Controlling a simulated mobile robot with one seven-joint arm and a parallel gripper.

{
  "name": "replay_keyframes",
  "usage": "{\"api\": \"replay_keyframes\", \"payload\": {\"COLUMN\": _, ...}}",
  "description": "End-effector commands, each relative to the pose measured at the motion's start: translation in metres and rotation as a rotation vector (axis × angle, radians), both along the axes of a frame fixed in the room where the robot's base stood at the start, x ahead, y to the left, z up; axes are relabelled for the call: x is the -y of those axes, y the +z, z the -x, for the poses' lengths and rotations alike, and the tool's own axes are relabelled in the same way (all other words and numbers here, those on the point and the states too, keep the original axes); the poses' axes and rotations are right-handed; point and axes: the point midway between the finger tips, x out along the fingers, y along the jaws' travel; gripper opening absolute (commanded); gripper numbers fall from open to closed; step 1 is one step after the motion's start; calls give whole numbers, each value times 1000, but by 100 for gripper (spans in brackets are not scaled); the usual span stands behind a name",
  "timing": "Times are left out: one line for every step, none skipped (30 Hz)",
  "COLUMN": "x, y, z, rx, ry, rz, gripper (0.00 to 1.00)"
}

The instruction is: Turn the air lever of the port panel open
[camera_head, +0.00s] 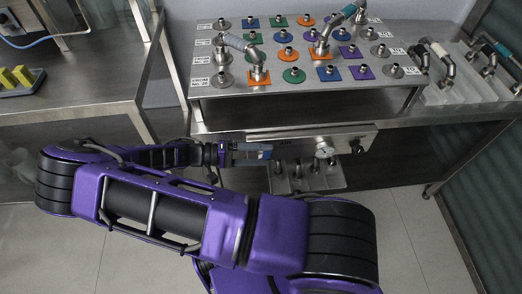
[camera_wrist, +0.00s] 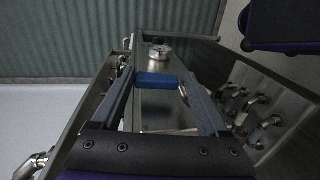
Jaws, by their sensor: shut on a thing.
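The port panel's front face (camera_head: 295,142) is a steel strip under the sloped board of ports. It also shows in the wrist view as a steel face (camera_wrist: 165,110). A blue lever handle (camera_wrist: 157,80) lies between my fingertips in the wrist view, across the gap. I take it to be the air lever. My gripper (camera_head: 264,152) reaches from the left to the front of the panel, and in the wrist view my gripper (camera_wrist: 157,76) is shut on the blue handle. A round gauge (camera_head: 325,150) sits to the right of it, and the gauge (camera_wrist: 160,53) is just beyond the handle. The lever's pivot is hidden.
The port board (camera_head: 300,75) carries round and square coloured ports and several hose bends. Pipe fittings (camera_head: 300,175) sit below the panel; fittings (camera_wrist: 262,122) also crowd the right in the wrist view. A steel table (camera_head: 70,105) stands left. The floor in front is clear.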

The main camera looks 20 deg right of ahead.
Motion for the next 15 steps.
{"api": "replay_keyframes", "payload": {"x": 1, "y": 5, "z": -2, "rx": -1, "ry": 5, "rz": 41, "gripper": 0}}
{"api": "replay_keyframes", "payload": {"x": 0, "y": 5, "z": -2, "rx": -6, "ry": 5, "rz": 57, "gripper": 0}}
{"api": "replay_keyframes", "payload": {"x": 0, "y": 4, "z": 0, "rx": -12, "ry": 5, "rz": 76, "gripper": 0}}
{"api": "replay_keyframes", "payload": {"x": -1, "y": 5, "z": 0, "rx": -15, "ry": 4, "rz": 89, "gripper": 0}}
{"api": "replay_keyframes", "payload": {"x": -1, "y": 4, "z": 1, "rx": -18, "ry": 4, "rz": 101, "gripper": 0}}
{"api": "replay_keyframes", "payload": {"x": -2, "y": 4, "z": 1, "rx": -21, "ry": 4, "rz": 115, "gripper": 0}}
{"api": "replay_keyframes", "payload": {"x": -2, "y": 4, "z": 1, "rx": -24, "ry": 4, "rz": 124, "gripper": 0}}
{"api": "replay_keyframes", "payload": {"x": -3, "y": 4, "z": 2, "rx": -26, "ry": 4, "rz": 133, "gripper": 0}}
{"api": "replay_keyframes", "payload": {"x": -3, "y": 5, "z": 2, "rx": -29, "ry": 4, "rz": 142, "gripper": 0}}
{"api": "replay_keyframes", "payload": {"x": -3, "y": 5, "z": 2, "rx": -31, "ry": 4, "rz": 149, "gripper": 0}}
{"api": "replay_keyframes", "payload": {"x": -3, "y": 5, "z": 3, "rx": -33, "ry": 4, "rz": 155, "gripper": 0}}
{"api": "replay_keyframes", "payload": {"x": -4, "y": 5, "z": 3, "rx": -35, "ry": 4, "rz": 162, "gripper": 0}}
{"api": "replay_keyframes", "payload": {"x": -4, "y": 5, "z": 3, "rx": -36, "ry": 4, "rz": 165, "gripper": 0}}
{"api": "replay_keyframes", "payload": {"x": -4, "y": 5, "z": 3, "rx": -36, "ry": 4, "rz": 167, "gripper": 0}}
{"api": "replay_keyframes", "payload": {"x": -4, "y": 5, "z": 3, "rx": -37, "ry": 4, "rz": 170, "gripper": 0}}
